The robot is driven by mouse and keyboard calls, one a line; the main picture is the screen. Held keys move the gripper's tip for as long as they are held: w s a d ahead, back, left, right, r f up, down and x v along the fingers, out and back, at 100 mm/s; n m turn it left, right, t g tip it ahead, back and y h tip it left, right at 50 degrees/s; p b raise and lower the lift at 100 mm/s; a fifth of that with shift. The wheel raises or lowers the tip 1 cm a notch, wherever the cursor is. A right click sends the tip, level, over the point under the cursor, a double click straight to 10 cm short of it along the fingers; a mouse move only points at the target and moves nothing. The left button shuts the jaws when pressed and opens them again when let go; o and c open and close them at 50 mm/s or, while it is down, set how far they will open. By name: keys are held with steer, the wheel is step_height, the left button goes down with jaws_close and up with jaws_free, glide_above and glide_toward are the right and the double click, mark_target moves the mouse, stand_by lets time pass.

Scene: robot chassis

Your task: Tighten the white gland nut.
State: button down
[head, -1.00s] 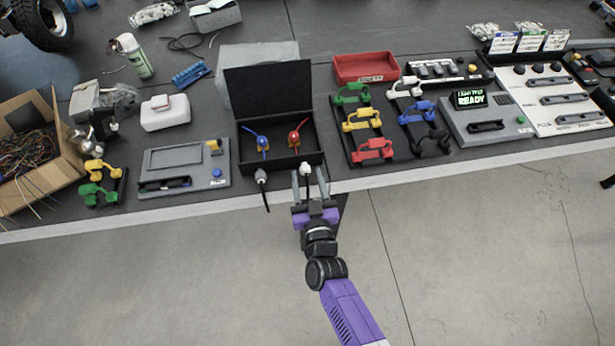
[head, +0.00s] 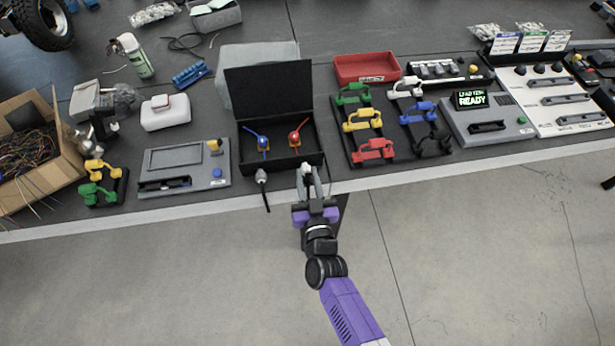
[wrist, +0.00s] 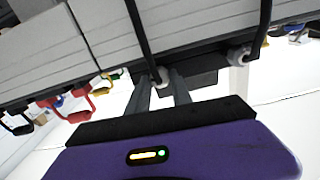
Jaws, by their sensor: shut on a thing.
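The white gland nut (head: 307,167) is at the front wall of the open black box (head: 283,178), near its right end. In the wrist view the white gland nut (wrist: 160,74) sits between my fingertips, with a dark cable running up from it. My gripper (head: 308,177) is shut on it; it also shows in the wrist view (wrist: 161,84). The fingers hide part of the nut, and its thread is not visible. A grey gland (head: 261,176) with a black cable hanging down is on the same wall to the left; it also shows in the wrist view (wrist: 239,54).
A grey panel device (head: 187,166) stands to the left, and a rack of coloured clips (head: 362,121) to the right. The floor in front of the bench is clear.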

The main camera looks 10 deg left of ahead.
steer(key=m+b, duration=0.1)
steer(key=m, duration=0.1)
steer(key=shift+f+m, duration=0.2)
steer(key=shift+m, duration=0.2)
steer(key=m+b, duration=0.2)
steer(key=m, duration=0.2)
steer(key=shift+d+m, duration=0.1)
steer(key=shift+m, duration=0.2)
steer(key=m+b, duration=0.2)
steer(key=m, duration=0.1)
steer(key=shift+m+b, duration=0.55)
steer(key=shift+m, duration=1.45)
steer(key=c, duration=1.1)
jaws_free()
steer(key=shift+c, duration=0.2)
